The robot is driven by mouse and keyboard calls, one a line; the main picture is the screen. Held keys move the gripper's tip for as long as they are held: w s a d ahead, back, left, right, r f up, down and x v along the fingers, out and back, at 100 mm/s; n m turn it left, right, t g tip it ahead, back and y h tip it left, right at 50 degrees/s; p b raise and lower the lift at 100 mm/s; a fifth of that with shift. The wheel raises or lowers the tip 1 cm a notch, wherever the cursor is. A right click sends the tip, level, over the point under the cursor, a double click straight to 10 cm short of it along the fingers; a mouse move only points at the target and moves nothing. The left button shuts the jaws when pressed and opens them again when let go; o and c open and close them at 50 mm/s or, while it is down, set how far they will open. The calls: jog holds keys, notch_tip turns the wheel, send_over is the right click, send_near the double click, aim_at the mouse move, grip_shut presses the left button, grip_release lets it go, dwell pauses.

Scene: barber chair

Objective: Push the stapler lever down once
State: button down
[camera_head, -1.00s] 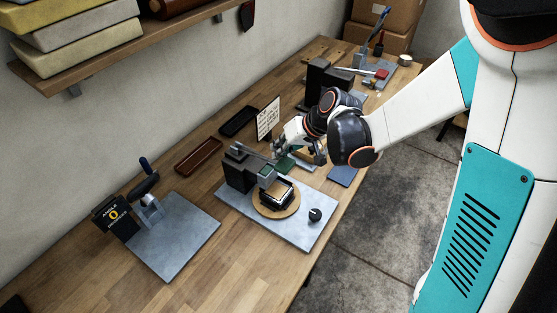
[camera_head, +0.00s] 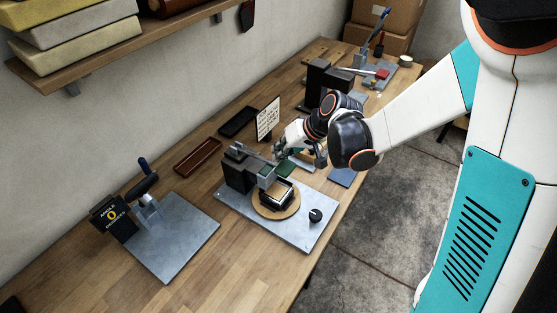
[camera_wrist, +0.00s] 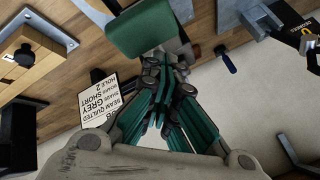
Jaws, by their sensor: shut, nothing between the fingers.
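A bench device with a black upright, a grey arm and a green-topped block (camera_head: 266,171) stands mid-bench; its arm looks like the stapler lever, though I cannot be sure. Below the block, a dark, pale-topped piece (camera_head: 277,194) sits on a round wooden disc. My gripper (camera_head: 280,150) is just beyond the arm, towards the far end of the bench. In the wrist view, my gripper (camera_wrist: 163,108) has its teal fingers together and empty. A green block (camera_wrist: 142,29) is just past the fingertips there; I cannot tell whether they touch.
A written card (camera_head: 268,118) stands behind my gripper; it also shows in the wrist view (camera_wrist: 97,107). A brown tray (camera_head: 198,156) lies near the wall. A cranked device (camera_head: 148,190) stands on a plate at left. Black blocks (camera_head: 325,82) stand beyond my gripper.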

jog(key=shift+s+d+f+b, duration=0.1)
jog(key=shift+f+b, duration=0.65)
jog(key=shift+f, duration=0.1)
dwell(0.7)
jog(key=shift+r, duration=0.1)
dwell(0.5)
jog(key=shift+w+a+r+p, duration=0.15)
jog(key=shift+r+p, duration=0.45)
jog(key=shift+r, duration=0.35)
jog(key=shift+w+a+r+p, duration=0.15)
jog(key=shift+r+p, duration=0.45)
jog(key=shift+r, duration=0.35)
jog(key=shift+s+r, duration=0.1)
jog(key=r+p, duration=0.2)
jog(key=r, duration=0.1)
jog(key=r+p, duration=0.1)
jog(key=shift+w+a+r, duration=0.25)
jog(key=shift+a+r, duration=0.05)
jog(key=shift+r, duration=0.1)
